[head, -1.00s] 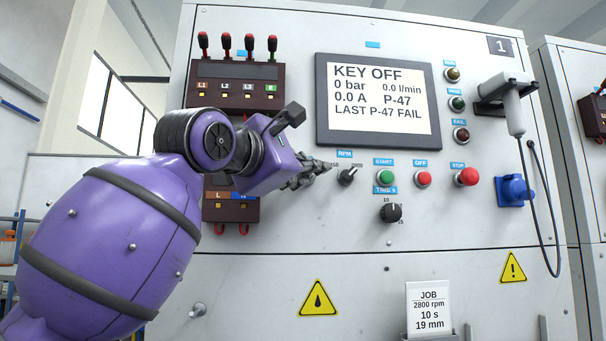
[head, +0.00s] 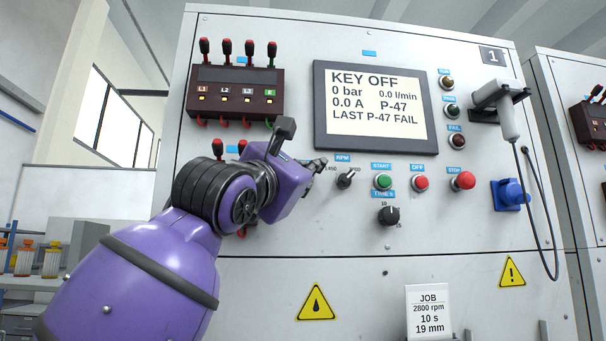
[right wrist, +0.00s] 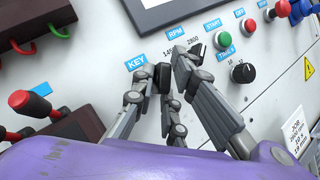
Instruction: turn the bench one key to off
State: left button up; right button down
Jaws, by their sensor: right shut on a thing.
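The bench one panel (head: 450,235) carries a screen (head: 370,105) that reads KEY OFF. My right gripper (head: 312,166) reaches the panel just left of the RPM knob (head: 346,179). In the right wrist view its several grey fingers (right wrist: 160,85) are closed in below and right of the blue KEY label (right wrist: 135,63). They are shut on the key, which the fingers mostly hide, so its pointing direction cannot be read. My left gripper is not in view.
Green START (head: 382,181), red OFF (head: 420,183) and red STOP (head: 464,180) buttons sit close to the right. A black time knob (head: 388,215) is below. A lead box (head: 235,95) with red plugs is above the arm. A job card (head: 428,312) stands lower down.

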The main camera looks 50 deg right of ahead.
jog(key=shift+d+f, duration=0.15)
jog(key=shift+f, duration=0.1)
jog(key=shift+d+f+n+t, duration=0.1)
jog(key=shift+n+t, duration=0.4)
jog(key=shift+n, duration=0.6)
jog(key=shift+n+t+b, duration=0.3)
jog(key=shift+n+t, duration=0.8)
jog(key=shift+n, duration=0.3)
